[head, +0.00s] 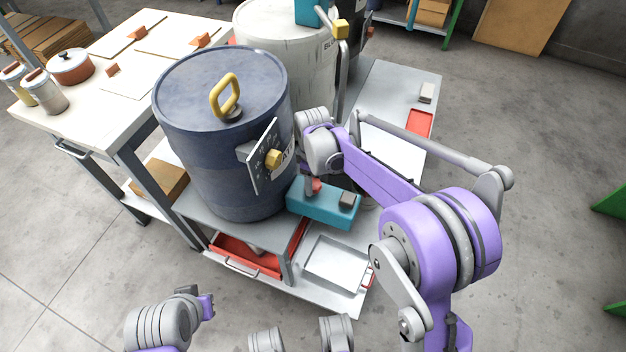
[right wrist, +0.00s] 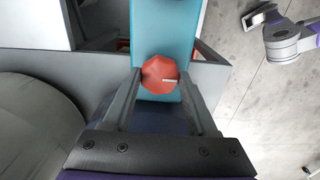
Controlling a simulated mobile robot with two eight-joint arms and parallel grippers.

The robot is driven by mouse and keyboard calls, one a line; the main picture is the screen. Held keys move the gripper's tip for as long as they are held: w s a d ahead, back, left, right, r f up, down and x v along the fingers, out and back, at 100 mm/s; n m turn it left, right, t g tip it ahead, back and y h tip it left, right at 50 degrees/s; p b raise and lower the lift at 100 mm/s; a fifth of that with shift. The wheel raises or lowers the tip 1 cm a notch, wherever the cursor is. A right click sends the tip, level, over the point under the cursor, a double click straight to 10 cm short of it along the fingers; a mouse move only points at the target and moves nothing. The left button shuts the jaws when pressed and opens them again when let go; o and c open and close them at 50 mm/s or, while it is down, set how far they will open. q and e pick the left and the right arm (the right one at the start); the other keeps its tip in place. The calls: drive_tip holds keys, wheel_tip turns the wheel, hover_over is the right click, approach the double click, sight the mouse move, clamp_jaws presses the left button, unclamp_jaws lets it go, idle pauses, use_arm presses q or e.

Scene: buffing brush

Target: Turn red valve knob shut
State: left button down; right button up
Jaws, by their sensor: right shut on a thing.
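The red valve knob (right wrist: 158,72) is a faceted red knob with a small white mark on top. It sits on a teal block (right wrist: 165,25), which also shows in the head view (head: 322,208) on the cart's lower right. My right gripper (right wrist: 160,88) reaches down over the knob, one finger on each side, and is shut on it. In the head view the knob (head: 315,186) is a small red patch, mostly hidden by my right wrist. Part of my left arm's end (head: 205,305) shows at the bottom left; its fingers cannot be made out.
A large dark blue drum (head: 190,140) with a yellow handle and a side dial panel (head: 263,175) stands left of my right wrist. A white drum (head: 270,30) is behind. A grey tray (head: 335,262) lies in front. A table (head: 60,115) with jars is at left.

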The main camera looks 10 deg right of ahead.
drive_tip(key=c, duration=0.3)
drive_tip(key=m, duration=0.3)
drive_tip(key=shift+m+p, duration=0.35)
drive_tip(key=shift+m, duration=0.05)
drive_tip(key=m, duration=0.4)
drive_tip(key=shift+m, duration=0.3)
drive_tip(key=m+p, duration=0.1)
drive_tip(key=m, duration=0.3)
drive_tip(key=shift+m, duration=2.8)
